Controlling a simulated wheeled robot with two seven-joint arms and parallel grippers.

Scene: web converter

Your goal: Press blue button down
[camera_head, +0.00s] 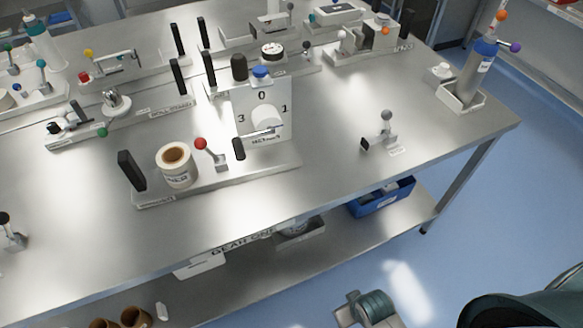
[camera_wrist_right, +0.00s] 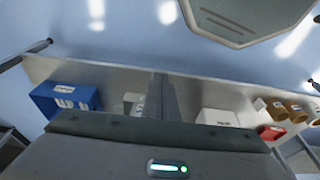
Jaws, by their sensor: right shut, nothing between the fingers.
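The blue button (camera_head: 260,71) is a small round cap on top of a white box (camera_head: 280,101). The box front carries a white dial and the marks 0, 1 and 3. The box stands on a grey metal table (camera_head: 330,170), near the middle of the head view, beside a black knob. My right gripper (camera_wrist_right: 162,98) shows in the right wrist view as dark fingers, shut and empty, with the lower table shelf and floor beyond. It is far from the button, which is not in the wrist view. My left gripper is not in view.
A white roll (camera_head: 176,168) and a red-knobbed lever (camera_head: 211,153) stand in front of the box. Black handles (camera_head: 208,68) rise to its left. A small lever (camera_head: 381,131) stands to the right. The table's front right is mostly clear. A blue bin (camera_head: 381,196) sits below.

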